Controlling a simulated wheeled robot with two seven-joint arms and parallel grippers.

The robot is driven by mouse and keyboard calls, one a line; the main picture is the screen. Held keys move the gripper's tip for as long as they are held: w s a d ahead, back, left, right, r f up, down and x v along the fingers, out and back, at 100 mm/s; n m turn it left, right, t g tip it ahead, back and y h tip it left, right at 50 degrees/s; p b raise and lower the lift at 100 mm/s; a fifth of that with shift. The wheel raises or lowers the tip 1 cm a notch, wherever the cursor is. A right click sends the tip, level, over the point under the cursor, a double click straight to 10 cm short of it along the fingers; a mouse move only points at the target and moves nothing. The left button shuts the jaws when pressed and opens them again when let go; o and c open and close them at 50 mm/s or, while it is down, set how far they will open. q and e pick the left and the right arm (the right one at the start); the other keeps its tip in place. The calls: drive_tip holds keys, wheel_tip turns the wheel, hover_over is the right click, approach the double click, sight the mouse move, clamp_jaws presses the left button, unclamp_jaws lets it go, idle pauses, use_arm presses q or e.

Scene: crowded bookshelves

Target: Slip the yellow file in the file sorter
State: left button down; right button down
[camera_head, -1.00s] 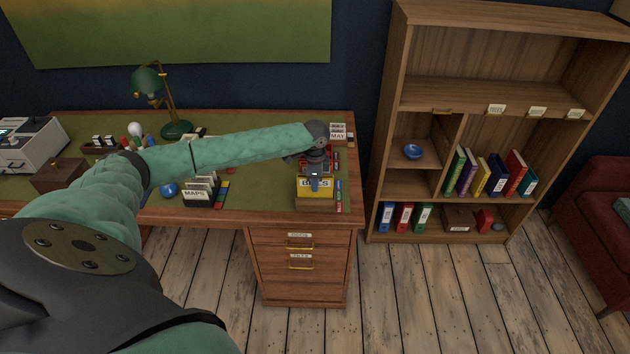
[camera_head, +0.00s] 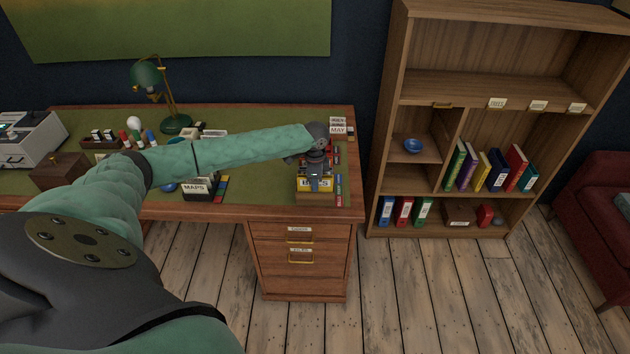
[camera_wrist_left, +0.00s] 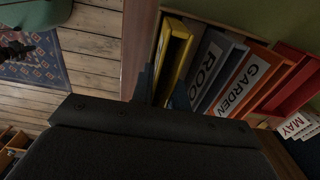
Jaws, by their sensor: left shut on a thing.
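The yellow file (camera_head: 301,184), with a partly covered label, is at the front end of the file sorter (camera_head: 315,199), a wooden holder near the desk's right front. My left gripper (camera_head: 317,187) is shut on the yellow file from above. In the left wrist view the yellow file (camera_wrist_left: 177,50) stands between the two fingers (camera_wrist_left: 162,92), beside a file marked "ROO" (camera_wrist_left: 205,68) and an orange "GARDEN" file (camera_wrist_left: 240,80). The file's lower edge is hidden, so I cannot tell how deep it sits.
A "MAPS" box (camera_head: 196,189) stands left of the sorter. Pens (camera_head: 339,188) lie close along its right side, and month cards (camera_head: 338,127) stand behind. A bookshelf (camera_head: 393,120) rises to the right of the desk.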

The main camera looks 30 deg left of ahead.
use_arm(q)
drive_tip(key=shift+f, duration=0.3)
drive_tip(key=c, duration=1.3)
unclamp_jaws()
